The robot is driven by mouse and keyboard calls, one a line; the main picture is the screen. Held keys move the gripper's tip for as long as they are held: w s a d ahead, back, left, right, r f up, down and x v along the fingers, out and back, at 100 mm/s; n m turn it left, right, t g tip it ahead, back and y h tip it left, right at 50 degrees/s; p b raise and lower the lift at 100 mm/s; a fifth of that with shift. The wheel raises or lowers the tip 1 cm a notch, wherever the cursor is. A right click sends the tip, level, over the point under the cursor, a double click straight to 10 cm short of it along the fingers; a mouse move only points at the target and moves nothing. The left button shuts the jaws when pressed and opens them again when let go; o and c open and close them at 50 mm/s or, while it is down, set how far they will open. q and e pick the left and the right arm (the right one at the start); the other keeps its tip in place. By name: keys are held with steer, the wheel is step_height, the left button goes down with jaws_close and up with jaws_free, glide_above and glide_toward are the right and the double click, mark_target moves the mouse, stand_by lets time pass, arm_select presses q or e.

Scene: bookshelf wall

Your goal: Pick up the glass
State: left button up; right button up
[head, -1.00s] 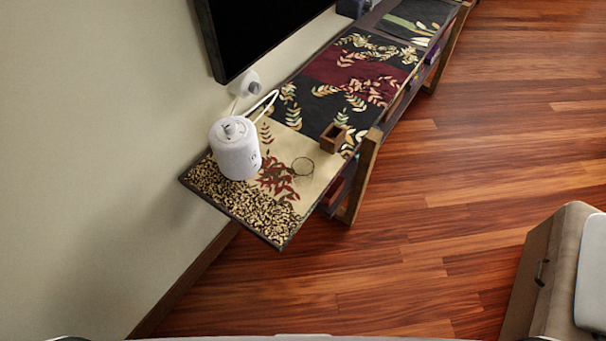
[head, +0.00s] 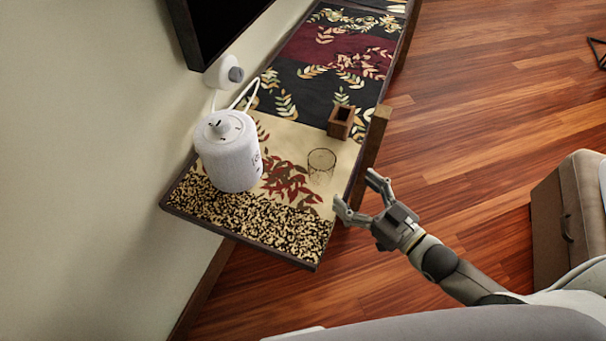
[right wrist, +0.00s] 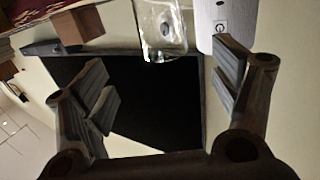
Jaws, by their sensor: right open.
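A clear glass (head: 321,162) stands on the near part of the patterned shelf top, between the white kettle-like appliance and the small wooden box. It also shows in the right wrist view (right wrist: 161,30), at the top between my fingers. My right gripper (head: 355,192) is open and empty, just off the shelf's right edge, a little to the lower right of the glass and apart from it. Its two spread fingers also show in the right wrist view (right wrist: 165,88). My left gripper is not in view.
The white appliance (head: 228,152) stands left of the glass. The small brown wooden box (head: 340,121) stands close behind the glass. A wooden leg frame (head: 372,145) rises along the shelf's right edge. A beige cabinet (head: 580,205) is at right; wood floor lies between.

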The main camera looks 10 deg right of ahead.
mark_target(313, 153)
steer(key=shift+y, duration=0.4)
steer(key=shift+r+x, duration=0.2)
steer(key=shift+x, duration=1.65)
steer(key=shift+r+x, duration=0.25)
steer(key=shift+x, duration=1.6)
steer(key=shift+r+x, duration=0.2)
steer(key=shift+x, duration=1.6)
steer(key=shift+c, duration=0.5)
steer(key=c, duration=1.5)
